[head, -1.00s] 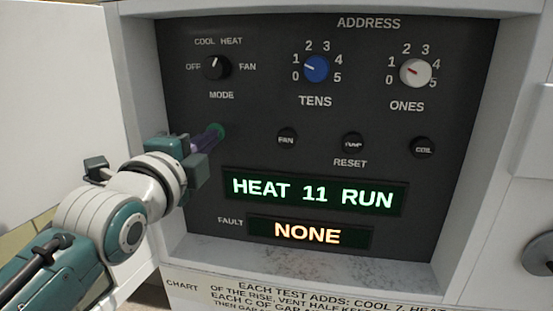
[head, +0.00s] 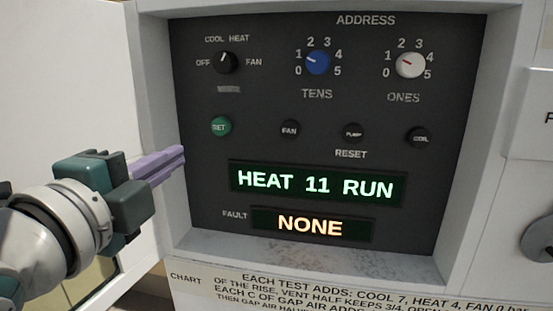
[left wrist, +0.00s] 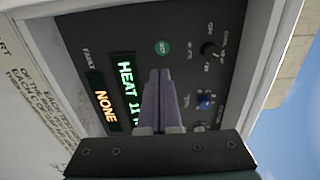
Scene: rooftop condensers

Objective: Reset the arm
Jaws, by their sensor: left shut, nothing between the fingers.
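My left gripper (head: 181,158) is in front of the left part of the dark control panel (head: 400,180), apart from the green SET button (head: 221,127). Its purple fingers are shut together with nothing between them. In the left wrist view the shut fingers (left wrist: 160,75) point toward the green button (left wrist: 162,47), with a gap. The mode knob (head: 225,62), blue tens knob (head: 318,62) and white ones knob (head: 410,65) are uncovered in the head view. The green display (head: 315,186) reads HEAT 11 RUN. The fault display (head: 312,224) reads NONE. My right gripper is not in view.
Black FAN (head: 289,129), PUMP (head: 353,131) and COIL (head: 418,135) buttons form a row. The panel is recessed in a white cabinet (head: 465,215), with an open white door (head: 60,80) at left. A chart label (head: 330,288) lies below. A grey handle (head: 540,240) is at right.

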